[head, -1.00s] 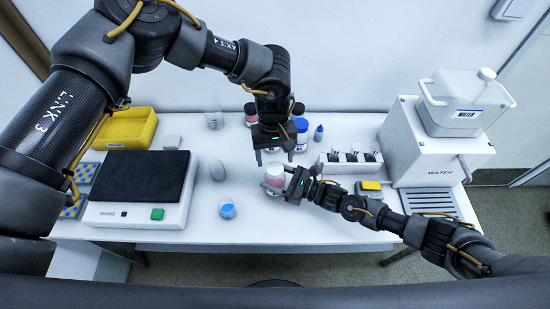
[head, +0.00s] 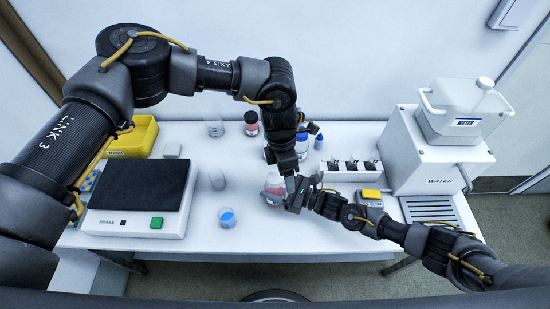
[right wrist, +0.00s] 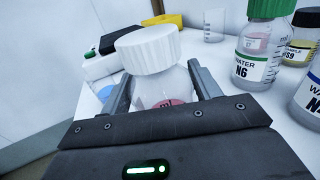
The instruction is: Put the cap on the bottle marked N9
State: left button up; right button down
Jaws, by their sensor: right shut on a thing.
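A clear bottle (right wrist: 150,86) with a white ribbed cap (right wrist: 148,50) stands upright between the fingers of my right gripper (right wrist: 165,92) in the right wrist view. The cap sits over the bottle's mouth. A reddish patch with dark marks shows on the bottle, but I cannot read it as N9. In the head view the bottle (head: 273,184) is at the middle front of the table, and my right gripper (head: 290,192) is shut on it from the right. My left gripper (head: 287,166) is just behind and above the bottle; its fingertips are not clear.
A green-capped bottle marked N6 (right wrist: 258,45) and a black-capped one (right wrist: 299,38) stand behind.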

aim_at(275, 177)
pick_arm(q)
jog(key=n, duration=0.9)
jog(key=w+a+r+n+t, duration=0.1)
jog(key=n, duration=0.8)
jog(key=w+r+n, duration=0.1)
jog(key=n, duration=0.9)
jog(key=shift+a+y, duration=0.35)
jog(key=shift+y, duration=0.05)
jog(key=n, duration=0.2)
jog(key=shift+a+r+n+t, duration=0.1)
jog(key=shift+a+n+t, duration=0.05)
jog(key=shift+n+t, duration=0.15)
jog(key=n, duration=0.4)
jog(key=shift+w+a+n, duration=0.25)
jog(key=shift+a+n, duration=0.05)
jog(key=n, duration=0.3)
jog(key=shift+w+a+n+t+y, duration=0.2)
jog(key=shift+n+t+y, duration=0.1)
jog(key=shift+n, duration=0.1)
jog(key=n, duration=0.3)
jog(key=shift+w+f, duration=0.1)
jog(key=shift+f, duration=3.9)
